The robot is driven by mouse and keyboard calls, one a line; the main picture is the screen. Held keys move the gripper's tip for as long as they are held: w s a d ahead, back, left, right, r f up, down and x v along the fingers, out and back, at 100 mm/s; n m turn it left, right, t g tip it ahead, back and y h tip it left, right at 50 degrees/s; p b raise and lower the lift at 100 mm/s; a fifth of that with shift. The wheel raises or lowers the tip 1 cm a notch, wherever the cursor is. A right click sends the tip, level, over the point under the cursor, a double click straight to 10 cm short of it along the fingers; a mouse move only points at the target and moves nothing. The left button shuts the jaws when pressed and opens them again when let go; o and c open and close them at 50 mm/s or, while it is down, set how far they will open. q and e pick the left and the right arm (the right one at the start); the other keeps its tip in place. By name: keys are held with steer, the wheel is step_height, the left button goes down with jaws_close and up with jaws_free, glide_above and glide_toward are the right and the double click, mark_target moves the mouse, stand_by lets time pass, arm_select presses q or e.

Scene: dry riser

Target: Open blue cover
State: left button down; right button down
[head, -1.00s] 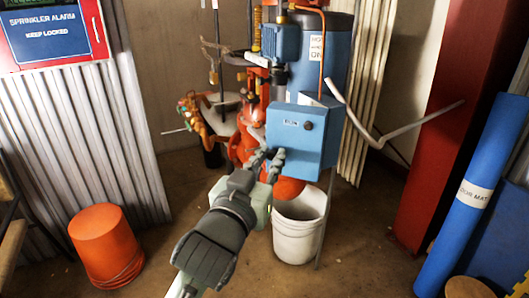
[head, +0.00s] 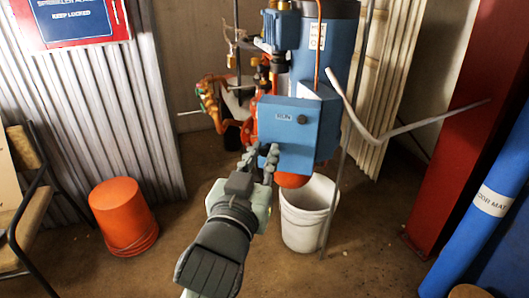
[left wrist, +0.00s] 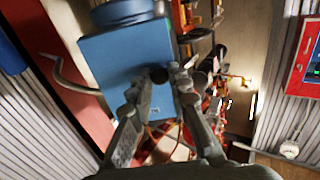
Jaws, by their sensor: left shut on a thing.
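The blue cover (head: 287,130) is the front of a blue box labelled RUN, with a round dark knob (head: 301,119) on its face. The box also fills the middle of the left wrist view (left wrist: 118,60). My left gripper (head: 261,158) is at the cover's lower left edge in the head view, one finger in front and one beside it. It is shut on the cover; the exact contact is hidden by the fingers. In the left wrist view the fingers (left wrist: 160,84) reach up to the box. My right gripper is out of view.
A white bucket (head: 308,222) stands under the box, and an orange bucket (head: 124,222) stands on the floor at left. A bent grey bar (head: 405,128) sticks out to the right. Orange pipework (head: 212,100) is behind at left. A blue rolled mat (head: 478,215) leans at right.

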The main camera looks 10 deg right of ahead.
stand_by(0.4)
arm_select(q)
steer(key=c, duration=1.4)
jaws_free()
steer(key=shift+v, duration=3.8)
steer(key=shift+c, duration=0.4)
